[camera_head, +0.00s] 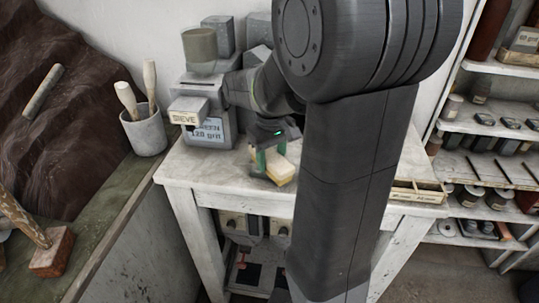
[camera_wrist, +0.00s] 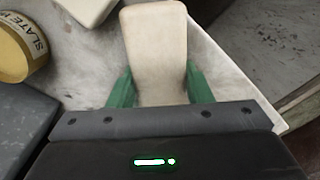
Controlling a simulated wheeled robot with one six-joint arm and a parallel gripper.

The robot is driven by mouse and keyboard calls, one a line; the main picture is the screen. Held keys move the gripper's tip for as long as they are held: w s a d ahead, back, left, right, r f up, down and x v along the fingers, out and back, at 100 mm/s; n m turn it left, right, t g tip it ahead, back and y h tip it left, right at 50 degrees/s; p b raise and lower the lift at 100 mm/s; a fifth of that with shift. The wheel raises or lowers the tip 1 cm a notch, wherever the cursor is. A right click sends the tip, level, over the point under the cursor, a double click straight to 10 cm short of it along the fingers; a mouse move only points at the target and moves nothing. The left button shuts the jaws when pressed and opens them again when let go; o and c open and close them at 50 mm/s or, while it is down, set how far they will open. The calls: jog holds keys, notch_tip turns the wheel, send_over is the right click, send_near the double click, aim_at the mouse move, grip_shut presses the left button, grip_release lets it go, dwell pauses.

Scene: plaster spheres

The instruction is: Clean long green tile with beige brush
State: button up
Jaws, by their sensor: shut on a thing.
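My gripper (camera_head: 268,163) has green fingers and is shut on a beige block, which I take to be the beige brush (camera_head: 282,170). The brush is low over the pale table top; I cannot tell whether it touches it. In the wrist view the brush (camera_wrist: 155,45) lies between the two green fingers of my gripper (camera_wrist: 159,84) and points away from the palm. I cannot make out a long green tile in either view.
The pale table (camera_head: 200,168) carries a grey machine (camera_head: 207,122) with a sieve label, left of my gripper. A tray (camera_head: 418,192) is at the right edge. A slate tin (camera_wrist: 22,48) shows in the wrist view. Shelves (camera_head: 490,130) stand right.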

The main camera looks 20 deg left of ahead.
jog(key=shift+s+d, duration=0.4)
jog(key=shift+d, duration=0.2)
jog(key=shift+w+a+p, duration=0.3)
jog(key=shift+w+a, duration=0.3)
jog(key=shift+a, duration=0.4)
jog(key=shift+w+a+p, duration=0.3)
jog(key=shift+w+a, duration=0.3)
jog(key=shift+a, duration=0.35)
jog(key=shift+d, duration=0.1)
jog(key=shift+s+d, duration=0.6)
jog(key=shift+d, duration=0.35)
jog(key=shift+s+d, duration=0.6)
jog(key=shift+d, duration=0.3)
jog(key=shift+a, duration=0.1)
